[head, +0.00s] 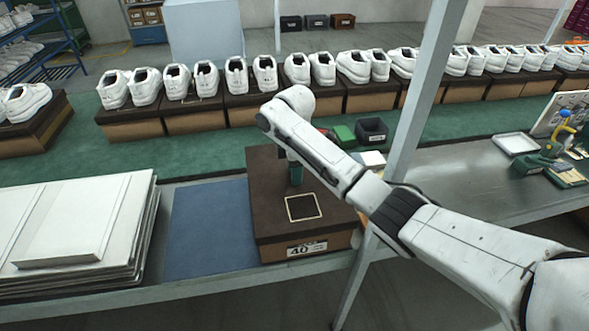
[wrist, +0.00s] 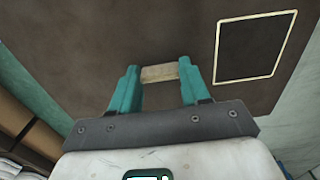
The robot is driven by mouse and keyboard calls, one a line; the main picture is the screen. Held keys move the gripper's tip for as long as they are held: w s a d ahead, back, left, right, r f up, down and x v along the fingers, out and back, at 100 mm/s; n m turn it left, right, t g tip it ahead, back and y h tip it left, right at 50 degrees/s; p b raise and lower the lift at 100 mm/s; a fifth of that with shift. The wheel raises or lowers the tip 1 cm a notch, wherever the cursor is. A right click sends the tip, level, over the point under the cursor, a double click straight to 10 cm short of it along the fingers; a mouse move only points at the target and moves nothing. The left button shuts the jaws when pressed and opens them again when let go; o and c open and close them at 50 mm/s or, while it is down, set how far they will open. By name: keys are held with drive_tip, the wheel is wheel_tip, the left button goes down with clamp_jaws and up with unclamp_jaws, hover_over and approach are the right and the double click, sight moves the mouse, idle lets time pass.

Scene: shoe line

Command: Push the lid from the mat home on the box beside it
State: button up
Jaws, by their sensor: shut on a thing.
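The dark brown lid (head: 275,205) lies over the top of the tan box (head: 330,243), which has a white label reading 40 on its front. A pale square outline marks the lid's top; it also shows on the lid in the wrist view (wrist: 190,30). My gripper (head: 295,178) points down at the lid's top, behind the outline. In the wrist view, the teal fingers of my gripper (wrist: 158,74) are shut on a small tan tab (wrist: 160,73) at the lid. The blue mat (head: 210,235) left of the box is bare. I cannot tell whether the lid sits fully down.
A stack of white boards (head: 75,225) stands left of the mat. A grey post (head: 410,110) rises right of the box. Behind, a green belt (head: 215,150) carries several boxes with white shoes. Small green (head: 344,133) and black bins (head: 372,130) stand behind my arm.

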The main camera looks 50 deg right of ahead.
drive_tip(key=o, duration=1)
wheel_tip(320, 180, up, 11)
drive_tip(key=p, duration=0.2)
drive_tip(key=shift+f, duration=0.15)
